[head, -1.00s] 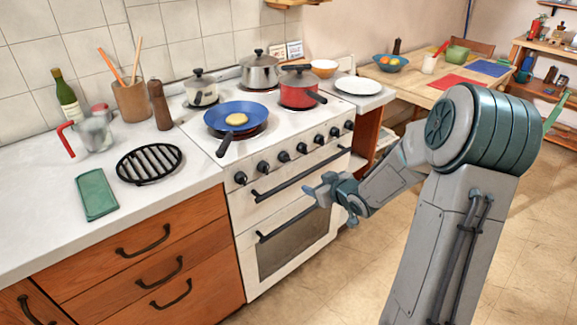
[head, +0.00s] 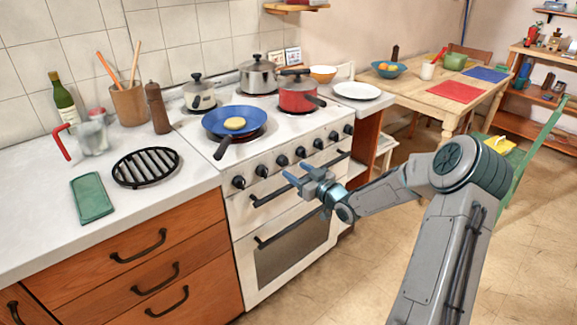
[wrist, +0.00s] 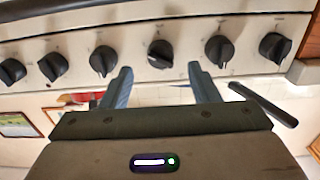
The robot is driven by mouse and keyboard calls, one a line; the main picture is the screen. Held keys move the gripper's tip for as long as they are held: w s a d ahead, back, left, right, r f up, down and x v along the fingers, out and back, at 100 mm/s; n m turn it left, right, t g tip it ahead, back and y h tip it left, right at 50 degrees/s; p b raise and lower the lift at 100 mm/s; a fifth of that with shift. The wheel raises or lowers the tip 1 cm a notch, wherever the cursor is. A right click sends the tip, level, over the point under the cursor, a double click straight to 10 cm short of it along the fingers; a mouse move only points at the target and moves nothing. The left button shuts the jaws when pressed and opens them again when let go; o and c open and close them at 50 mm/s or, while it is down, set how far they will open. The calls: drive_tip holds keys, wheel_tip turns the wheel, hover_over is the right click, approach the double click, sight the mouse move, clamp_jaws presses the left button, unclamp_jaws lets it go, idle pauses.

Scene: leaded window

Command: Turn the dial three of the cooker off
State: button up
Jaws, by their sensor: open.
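The white cooker (head: 285,225) has a row of several black dials along its front panel. The third dial from the left (head: 282,160) shows in the head view; any number labels are too small to read. The wrist view looks upside down, and there the same dial, third from the right (wrist: 160,54), lies in line with the gap between my fingers, with a pale mark on its face. My gripper (head: 297,171) is open and empty in front of the panel. The fingers (wrist: 160,72) appear short of the dial; contact is not visible.
A red pot (head: 299,93) stands behind. Oven handles (head: 300,180) project below the dials.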

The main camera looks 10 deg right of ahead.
sight(287, 164)
drive_tip(key=x, duration=0.4)
drive_tip(key=shift+w+a, duration=0.2)
drive_tip(key=shift+w, duration=0.15)
drive_tip(key=c, duration=1)
drive_tip(key=shift+o, duration=0.2)
drive_tip(key=shift+f+b, duration=0.1)
drive_tip(key=shift+b, duration=0.2)
